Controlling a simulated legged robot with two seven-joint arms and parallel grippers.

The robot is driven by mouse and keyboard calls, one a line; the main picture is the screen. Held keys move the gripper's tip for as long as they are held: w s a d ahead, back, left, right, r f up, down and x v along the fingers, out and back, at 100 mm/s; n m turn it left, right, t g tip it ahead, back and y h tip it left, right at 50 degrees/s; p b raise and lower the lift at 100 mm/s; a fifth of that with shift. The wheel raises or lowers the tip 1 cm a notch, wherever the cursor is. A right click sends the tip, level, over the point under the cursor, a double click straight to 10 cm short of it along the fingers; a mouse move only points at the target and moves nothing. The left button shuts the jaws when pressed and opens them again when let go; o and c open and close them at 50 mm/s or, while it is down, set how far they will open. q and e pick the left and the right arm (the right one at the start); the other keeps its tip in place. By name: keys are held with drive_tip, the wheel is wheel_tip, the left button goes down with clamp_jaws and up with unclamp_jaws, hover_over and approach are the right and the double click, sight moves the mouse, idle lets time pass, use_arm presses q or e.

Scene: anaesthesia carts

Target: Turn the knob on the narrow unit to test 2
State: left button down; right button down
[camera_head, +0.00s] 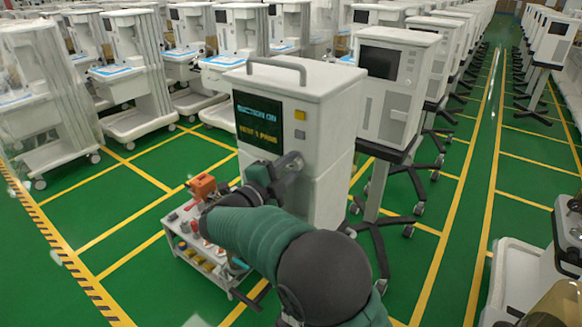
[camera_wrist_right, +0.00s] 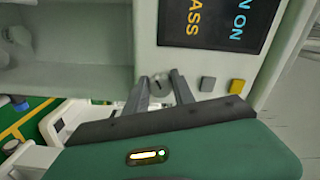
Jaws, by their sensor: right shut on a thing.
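The narrow unit (camera_head: 330,130) is a tall white box with a grey top handle, standing in the middle of the head view. Its dark screen (camera_head: 258,122) shows blue text reading "SUCTION ON" and a yellow line ending in "PASS". My right gripper (camera_head: 290,166) is at the front panel below the screen and hides the knob in the head view. In the right wrist view, the small grey round knob (camera_wrist_right: 159,87) sits between the two fingers of my right gripper (camera_wrist_right: 160,77), which is shut on it. My left gripper is not in view.
In the wrist view, a grey button (camera_wrist_right: 208,84) and a yellow button (camera_wrist_right: 237,86) lie right of the knob. A low cart (camera_head: 190,250) with tools stands left of my arm. Other carts stand behind and right. Green floor at left is clear.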

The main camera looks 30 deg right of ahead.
drive_tip(key=c, duration=1.3)
unclamp_jaws()
drive_tip(key=shift+s+a+f, duration=0.1)
drive_tip(key=shift+f, duration=0.25)
drive_tip(key=shift+o, duration=1.1)
drive_tip(key=shift+r, duration=0.1)
drive_tip(key=shift+a+r, duration=0.1)
drive_tip(key=shift+a, duration=0.1)
drive_tip(key=shift+s+a, duration=0.15)
drive_tip(key=shift+a, duration=0.25)
drive_tip(key=b+v, duration=0.2)
drive_tip(key=v, duration=1.4)
